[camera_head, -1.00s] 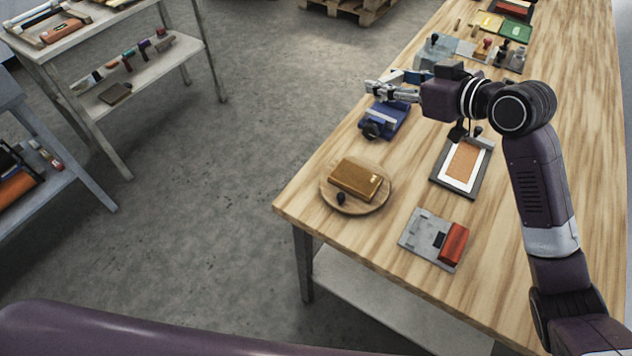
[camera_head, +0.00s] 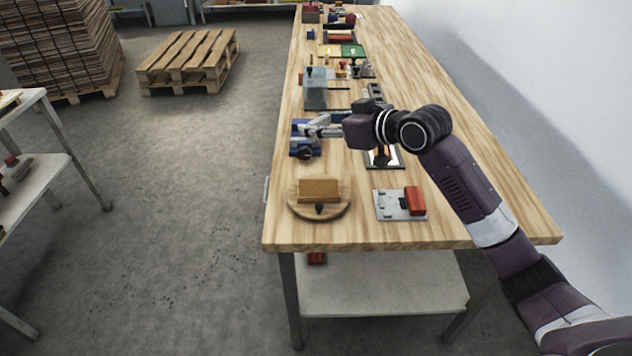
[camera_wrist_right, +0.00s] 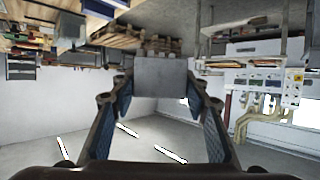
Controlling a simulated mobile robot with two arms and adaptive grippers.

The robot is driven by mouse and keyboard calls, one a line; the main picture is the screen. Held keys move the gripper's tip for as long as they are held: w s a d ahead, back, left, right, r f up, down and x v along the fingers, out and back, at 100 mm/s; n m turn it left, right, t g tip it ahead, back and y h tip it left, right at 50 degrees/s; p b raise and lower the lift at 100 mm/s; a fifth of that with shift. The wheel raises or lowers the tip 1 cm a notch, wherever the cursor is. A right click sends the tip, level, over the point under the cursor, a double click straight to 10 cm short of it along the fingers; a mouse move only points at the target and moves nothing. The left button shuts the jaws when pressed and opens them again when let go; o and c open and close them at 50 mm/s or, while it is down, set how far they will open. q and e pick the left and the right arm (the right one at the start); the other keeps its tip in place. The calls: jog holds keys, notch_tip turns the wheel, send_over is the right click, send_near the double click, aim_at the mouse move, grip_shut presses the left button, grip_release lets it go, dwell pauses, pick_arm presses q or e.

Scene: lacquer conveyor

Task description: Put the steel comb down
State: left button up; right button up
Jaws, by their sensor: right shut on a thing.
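My right gripper (camera_head: 312,129) reaches in from the right, over the left part of the long wooden table, above a blue device (camera_head: 304,148). In the right wrist view my right gripper (camera_wrist_right: 160,88) has its two fingers on either side of a flat grey plate, the steel comb (camera_wrist_right: 160,77), and is shut on it. The plate's face is towards the camera; any teeth are hidden. In the head view the comb is too small or too hidden to make out. My left gripper is out of view.
The wooden table (camera_head: 470,210) holds a round board with a brown block (camera_head: 319,190), a grey plate with a red block (camera_head: 413,202), and a grey box (camera_head: 316,93). The table's right side is clear. A pallet (camera_head: 187,57) stands on the floor.

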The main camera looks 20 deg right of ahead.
send_over(319, 187)
notch_tip(319, 187, down, 10)
jog(key=shift+a+p, duration=0.1)
jog(key=shift+p, duration=0.25)
jog(key=shift+f, duration=0.7)
notch_tip(319, 187, down, 4)
jog(key=shift+r, duration=0.1)
jog(key=shift+f, duration=0.2)
jog(key=o, duration=1.3)
jog(key=shift+r, duration=0.15)
